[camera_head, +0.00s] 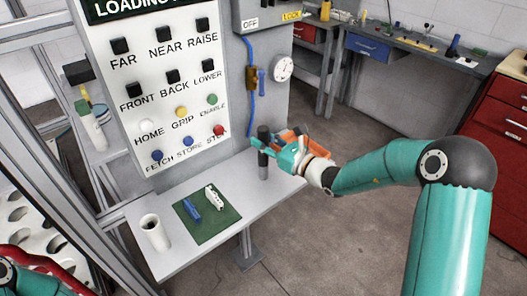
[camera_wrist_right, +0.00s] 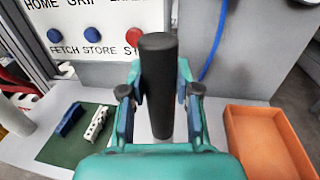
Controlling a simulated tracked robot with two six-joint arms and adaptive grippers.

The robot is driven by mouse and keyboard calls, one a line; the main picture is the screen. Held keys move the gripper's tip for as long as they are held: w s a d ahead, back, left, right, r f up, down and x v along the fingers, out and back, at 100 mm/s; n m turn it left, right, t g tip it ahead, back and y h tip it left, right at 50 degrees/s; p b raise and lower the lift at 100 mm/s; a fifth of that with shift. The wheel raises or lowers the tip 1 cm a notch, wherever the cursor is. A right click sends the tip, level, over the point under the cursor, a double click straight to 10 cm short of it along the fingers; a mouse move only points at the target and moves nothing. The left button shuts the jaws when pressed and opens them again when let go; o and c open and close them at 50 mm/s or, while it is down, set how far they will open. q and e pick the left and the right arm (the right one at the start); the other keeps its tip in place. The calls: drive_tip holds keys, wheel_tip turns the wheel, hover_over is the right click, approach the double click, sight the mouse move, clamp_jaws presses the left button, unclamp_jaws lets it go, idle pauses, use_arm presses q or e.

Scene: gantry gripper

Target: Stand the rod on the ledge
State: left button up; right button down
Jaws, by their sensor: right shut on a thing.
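The dark rod (camera_head: 264,160) is upright at the right end of the pale ledge (camera_head: 256,198). My right gripper (camera_head: 279,153) is shut on it from the right side. In the right wrist view the rod (camera_wrist_right: 158,75) stands between the two fingers (camera_wrist_right: 160,105). Its lower end is close to the ledge (camera_wrist_right: 140,132); I cannot tell whether it touches. Part of my left arm shows at the lower left in the head view, but its gripper is not in view.
A green mat (camera_head: 206,228) holds a blue piece (camera_head: 191,209) and a white piece (camera_head: 214,198). A white cup (camera_head: 154,233) stands left of it. A button panel (camera_head: 165,90) rises behind. An orange tray (camera_wrist_right: 262,145) lies right of the rod.

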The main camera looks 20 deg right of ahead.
sight(263, 155)
drive_tip(key=shift+f, duration=2.1)
drive_tip(key=c, duration=1.3)
unclamp_jaws()
drive_tip(key=shift+f, duration=0.1)
drive_tip(key=o, duration=0.5)
drive_tip(key=shift+c, duration=0.2)
drive_tip(key=shift+r, duration=0.2)
